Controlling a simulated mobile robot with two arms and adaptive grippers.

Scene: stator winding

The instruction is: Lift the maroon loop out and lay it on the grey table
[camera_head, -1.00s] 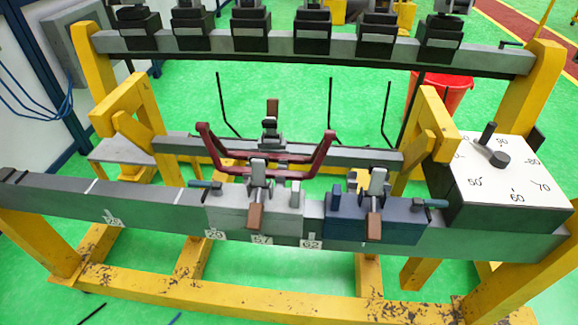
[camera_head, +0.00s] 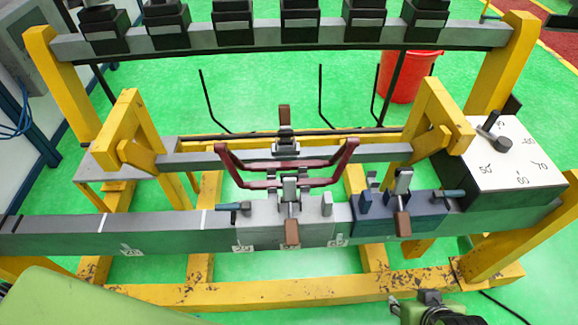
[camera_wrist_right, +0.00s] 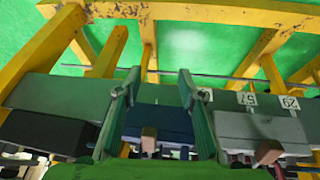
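The maroon loop (camera_head: 252,166) is a long frame with upturned ends. It sits across the middle of the fixture, between a rear clamp (camera_head: 286,140) and a front clamp (camera_head: 290,190) on the light grey block (camera_head: 262,228). Both clamps have brown handles. A small grey table (camera_head: 120,177) stands behind the beam at the left, partly hidden by a yellow bracket. My right gripper (camera_head: 416,300) is low at the bottom right, in front of the beam and away from the loop. In the right wrist view its fingers (camera_wrist_right: 158,84) are apart with nothing between them. My left gripper is out of view.
A dark blue block (camera_head: 420,217) with its own clamp sits right of the grey block. A dial box (camera_head: 515,165) stands at the beam's right end. Yellow brackets (camera_head: 128,135) flank the loop. A rear bar (camera_head: 200,38) carries several black blocks. A red bucket (camera_head: 405,78) stands behind.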

